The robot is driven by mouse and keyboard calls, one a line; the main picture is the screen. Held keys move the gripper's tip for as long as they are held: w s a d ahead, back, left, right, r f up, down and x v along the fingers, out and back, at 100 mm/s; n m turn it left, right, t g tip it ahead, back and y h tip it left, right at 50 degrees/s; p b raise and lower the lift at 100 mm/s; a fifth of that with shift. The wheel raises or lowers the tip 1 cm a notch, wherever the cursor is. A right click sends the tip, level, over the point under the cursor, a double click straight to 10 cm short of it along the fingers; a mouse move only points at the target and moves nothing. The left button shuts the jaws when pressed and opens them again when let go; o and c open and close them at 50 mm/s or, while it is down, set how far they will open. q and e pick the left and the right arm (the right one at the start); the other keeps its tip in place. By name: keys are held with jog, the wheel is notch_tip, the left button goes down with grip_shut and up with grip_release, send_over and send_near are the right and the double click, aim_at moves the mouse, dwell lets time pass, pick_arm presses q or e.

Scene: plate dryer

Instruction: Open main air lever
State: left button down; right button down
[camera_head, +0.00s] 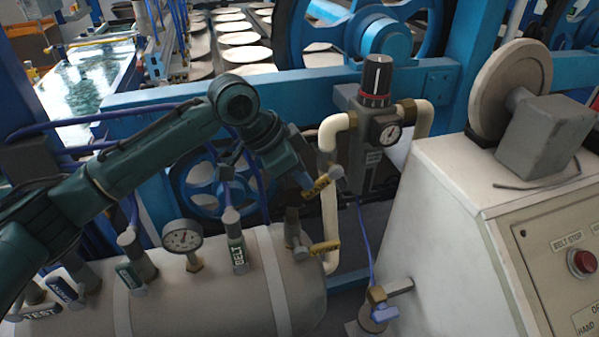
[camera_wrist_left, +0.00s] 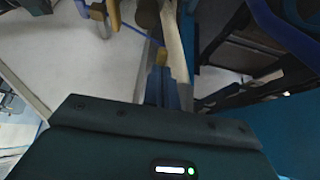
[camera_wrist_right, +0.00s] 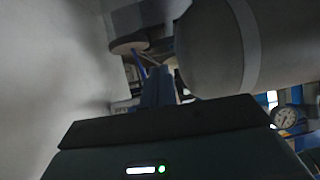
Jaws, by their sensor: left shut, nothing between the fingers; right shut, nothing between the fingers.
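My left gripper (camera_head: 306,184) reaches in from the left, shut and empty. Its fingertips are beside a yellow lever handle (camera_head: 321,185) at the cream vertical pipe; whether they touch is unclear. In the left wrist view, the shut fingers (camera_wrist_left: 161,88) point at a yellow piece (camera_wrist_left: 161,56) just past their tips. I cannot read which is the main air lever. My right gripper (camera_wrist_right: 158,86) is shut and empty; it is outside the head view.
The cream tank (camera_head: 240,285) carries a gauge (camera_head: 182,237) and several labelled valves. A regulator (camera_head: 375,125) with a gauge stands right of the pipe. A cream control cabinet (camera_head: 440,245) fills the right. Blue machine frames and wheels stand behind.

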aim_at(304, 191)
pick_arm(q)
jog(key=shift+f+h, duration=0.4)
jog(key=shift+h, duration=0.4)
pick_arm(e)
jog(key=shift+r, duration=0.15)
pick_arm(q)
jog(key=shift+p, duration=0.45)
pick_arm(e)
jog(key=shift+r, duration=0.1)
pick_arm(q)
jog(key=shift+f, duration=0.2)
jog(key=shift+d+f+p, duration=0.1)
jog(key=shift+f+p, duration=0.3)
jog(key=shift+p, duration=0.3)
jog(key=shift+f, duration=0.35)
jog(key=shift+d+f+t+h, duration=0.1)
jog(key=shift+f+t+h, duration=0.3)
jog(key=shift+h, duration=0.3)
jog(key=shift+w+d, duration=0.15)
pick_arm(e)
jog(key=shift+s+d+g, duration=0.1)
jog(key=shift+d+g, duration=0.2)
jog(key=shift+d, duration=0.1)
pick_arm(q)
jog(key=shift+f, duration=0.2)
pick_arm(e)
jog(key=shift+d, duration=0.1)
